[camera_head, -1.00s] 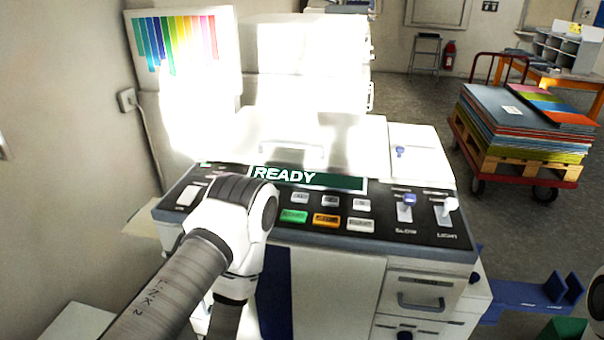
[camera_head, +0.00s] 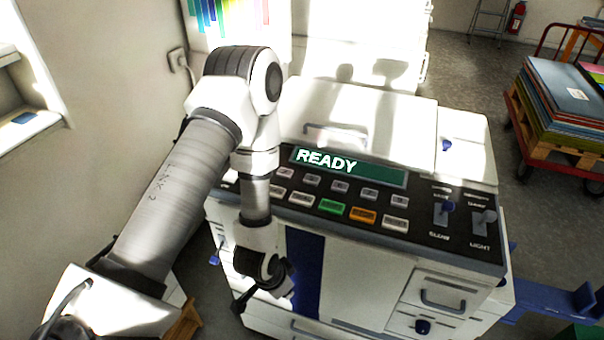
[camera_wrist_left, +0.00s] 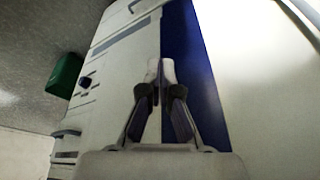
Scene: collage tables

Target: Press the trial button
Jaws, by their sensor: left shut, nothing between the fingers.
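The printing machine's dark control panel (camera_head: 420,222) faces me in the head view, with a green display (camera_head: 348,166) reading READY. Below the display are rows of grey buttons, then a green button (camera_head: 332,208), an orange button (camera_head: 362,216) and a pale button (camera_head: 395,224). Their small labels are too blurred to tell which is the trial button. My left gripper (camera_head: 278,284) hangs below the panel's front edge, before the machine's white and blue front, apart from the buttons. In the left wrist view its fingers (camera_wrist_left: 161,72) are together and empty. My right gripper is out of view.
Two levers, including a blue-tipped one (camera_head: 444,208), stand at the panel's right. A drawer (camera_head: 440,292) is in the machine's front. A wall is close at left. A cart with stacked boards (camera_head: 570,105) stands at the right, with open floor between.

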